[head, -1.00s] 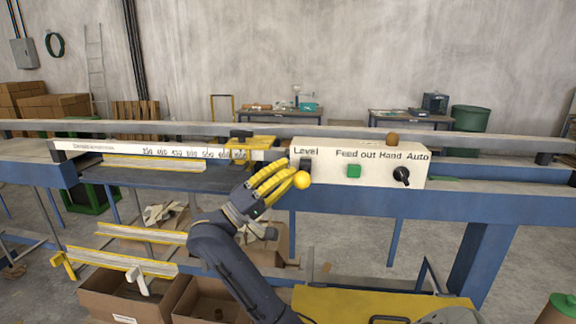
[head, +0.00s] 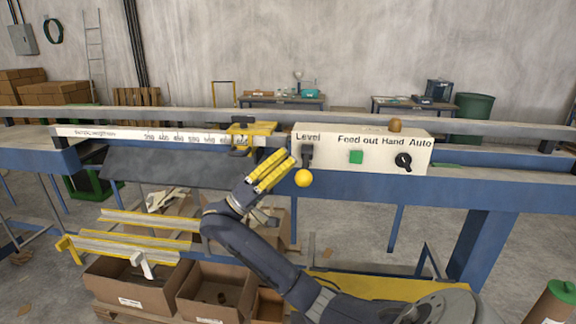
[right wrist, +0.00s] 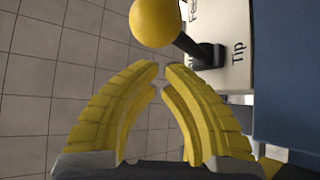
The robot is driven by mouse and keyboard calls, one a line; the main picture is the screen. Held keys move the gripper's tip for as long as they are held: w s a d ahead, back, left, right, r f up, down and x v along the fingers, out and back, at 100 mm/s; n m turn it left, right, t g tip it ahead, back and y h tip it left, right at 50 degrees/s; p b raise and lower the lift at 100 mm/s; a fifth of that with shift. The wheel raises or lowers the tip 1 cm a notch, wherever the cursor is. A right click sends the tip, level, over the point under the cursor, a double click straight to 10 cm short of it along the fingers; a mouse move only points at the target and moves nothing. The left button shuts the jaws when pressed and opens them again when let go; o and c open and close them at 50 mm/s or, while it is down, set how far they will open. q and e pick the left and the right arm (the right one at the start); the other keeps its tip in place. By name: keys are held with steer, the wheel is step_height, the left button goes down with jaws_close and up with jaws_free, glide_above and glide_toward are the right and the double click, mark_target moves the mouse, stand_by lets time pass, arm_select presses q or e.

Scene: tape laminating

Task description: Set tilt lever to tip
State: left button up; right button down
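The tilt lever has a yellow ball knob (head: 303,178) on a dark shaft below the "Level" label of the white control box (head: 375,152). The lever points down, and the right wrist view shows the knob (right wrist: 155,22), the shaft and the word "Tip" beside its base. My right gripper (head: 284,160) is just left of and above the knob. In the right wrist view its yellow fingertips (right wrist: 161,70) nearly meet, with nothing between them, and sit short of the knob. My left gripper is not in view.
A dark panel (head: 180,166) slopes down at the left of the blue frame. Yellow-edged strips (head: 130,245) lie on the lower supports. Open cardboard boxes (head: 130,285) stand below. The box also carries a green button (head: 356,157) and a black knob (head: 403,160).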

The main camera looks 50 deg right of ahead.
steer(key=w+r+v, duration=0.1)
steer(key=v, duration=0.8)
steer(key=shift+w+a+r, duration=0.15)
steer(key=shift+w+a, duration=0.05)
steer(key=shift+a, duration=0.3)
